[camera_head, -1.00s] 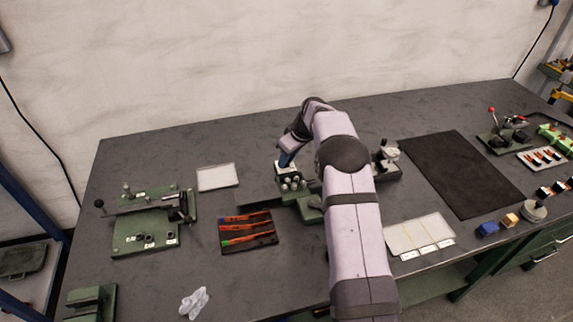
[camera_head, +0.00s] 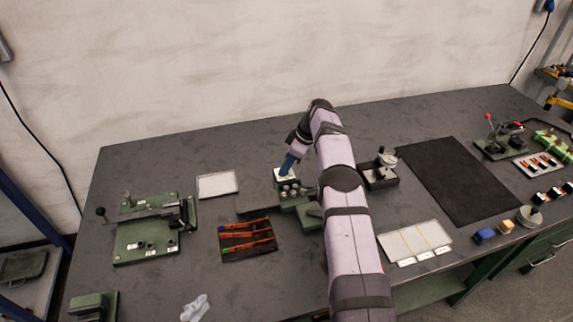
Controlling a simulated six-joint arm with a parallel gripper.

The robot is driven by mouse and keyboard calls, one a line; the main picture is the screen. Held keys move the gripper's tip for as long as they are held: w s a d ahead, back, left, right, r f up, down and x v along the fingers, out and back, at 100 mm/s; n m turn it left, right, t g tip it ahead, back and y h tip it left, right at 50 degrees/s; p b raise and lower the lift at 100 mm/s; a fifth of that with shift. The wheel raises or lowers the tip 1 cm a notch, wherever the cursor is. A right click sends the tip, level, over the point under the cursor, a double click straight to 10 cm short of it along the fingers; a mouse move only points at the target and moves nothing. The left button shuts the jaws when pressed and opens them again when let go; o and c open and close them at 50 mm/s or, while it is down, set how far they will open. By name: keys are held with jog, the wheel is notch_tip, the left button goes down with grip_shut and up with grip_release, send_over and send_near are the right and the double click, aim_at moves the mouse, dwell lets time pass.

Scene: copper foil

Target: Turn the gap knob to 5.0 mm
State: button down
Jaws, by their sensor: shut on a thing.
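The green machine (camera_head: 291,194) stands near the middle of the bench, with several small pale round parts on its front and a pale plate (camera_head: 279,173) on top. My gripper (camera_head: 285,173) reaches down to this plate from above, its blue fingers tilted. It is shut on what appears to be the gap knob, which the fingers hide. No scale or gap reading can be made out at this size. My arm covers part of the machine's right side.
A dark tray with orange-handled tools (camera_head: 249,255) lies in front. A pale tray (camera_head: 217,196) is at the left rear, a green lever fixture (camera_head: 147,236) further left. A dial gauge stand (camera_head: 381,181) stands close right of my arm, beside a black mat (camera_head: 460,180).

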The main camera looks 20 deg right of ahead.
dwell(0.4)
jog(key=c, duration=1.5)
grip_release()
jog(key=shift+c, duration=0.2)
jog(key=b+v, duration=0.2)
jog(key=v, duration=0.5)
jog(key=shift+s+d+r, duration=0.1)
jog(key=shift+d, duration=0.05)
